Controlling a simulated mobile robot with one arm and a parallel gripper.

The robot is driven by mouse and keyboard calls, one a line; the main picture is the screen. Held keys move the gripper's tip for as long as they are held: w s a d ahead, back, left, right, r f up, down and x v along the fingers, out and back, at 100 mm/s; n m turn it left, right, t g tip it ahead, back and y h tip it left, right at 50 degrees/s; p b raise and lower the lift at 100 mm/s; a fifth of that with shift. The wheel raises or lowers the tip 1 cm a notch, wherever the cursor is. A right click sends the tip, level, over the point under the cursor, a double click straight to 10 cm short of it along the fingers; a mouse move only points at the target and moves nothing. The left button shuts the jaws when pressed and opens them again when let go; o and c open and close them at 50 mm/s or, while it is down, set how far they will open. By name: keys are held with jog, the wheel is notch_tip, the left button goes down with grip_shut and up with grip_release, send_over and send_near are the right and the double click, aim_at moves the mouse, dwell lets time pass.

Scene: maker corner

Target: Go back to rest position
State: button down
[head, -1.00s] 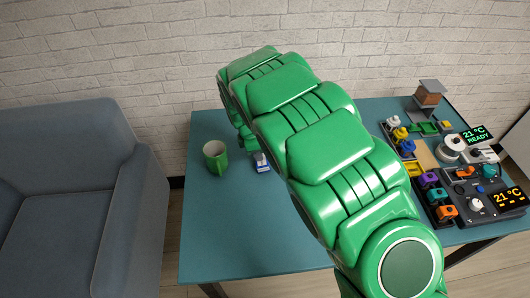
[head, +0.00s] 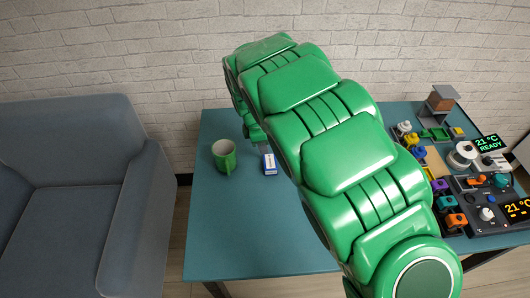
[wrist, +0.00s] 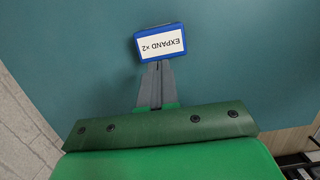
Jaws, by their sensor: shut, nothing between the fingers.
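My gripper (wrist: 154,72) shows in the wrist view with its two grey fingers together and nothing between them. A blue-edged block with a white label reading "EXPAND ×2" (wrist: 160,43) lies just beyond the fingertips; I cannot tell whether they touch it. In the head view this block (head: 269,163) sits on the teal table (head: 240,235), right of a green mug. My green arm crosses the head view and hides most of my gripper there.
The green mug (head: 224,157) stands upright near the table's left edge. At the right are a control panel (head: 490,212), several coloured parts and a small brown-and-grey stand (head: 439,99). A blue-grey armchair (head: 75,200) stands left of the table. The table's front left is clear.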

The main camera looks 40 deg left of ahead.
jog(key=w+d+r+m, duration=0.35)
jog(key=d+r, duration=0.25)
jog(key=d, duration=0.3)
jog(key=w+d+r+m, duration=0.3)
jog(key=d+r+m, duration=0.1)
jog(key=d+r, duration=0.35)
jog(key=s+d+r+m+g, duration=0.1)
jog(key=d+r+m, duration=0.2)
jog(key=d, duration=0.6)
jog(key=d+r+m+g, duration=0.1)
jog(key=d+r+m, duration=0.2)
jog(key=d, duration=0.5)
jog(key=s+d+r+m, duration=0.3)
jog(key=s+d+m, duration=0.5)
jog(key=d, duration=0.6)
jog(key=s+d+m, duration=0.2)
jog(key=s+d, duration=0.2)
jog(key=s, duration=0.4)
jog(key=s+d+m+g+y, duration=0.1)
jog(key=s+d+m, duration=0.2)
jog(key=s, duration=0.6)
jog(key=shift+s+d+f, duration=0.2)
jog(key=shift+s+d, duration=0.05)
jog(key=shift+d, duration=0.8)
jog(key=shift+m, duration=0.25)
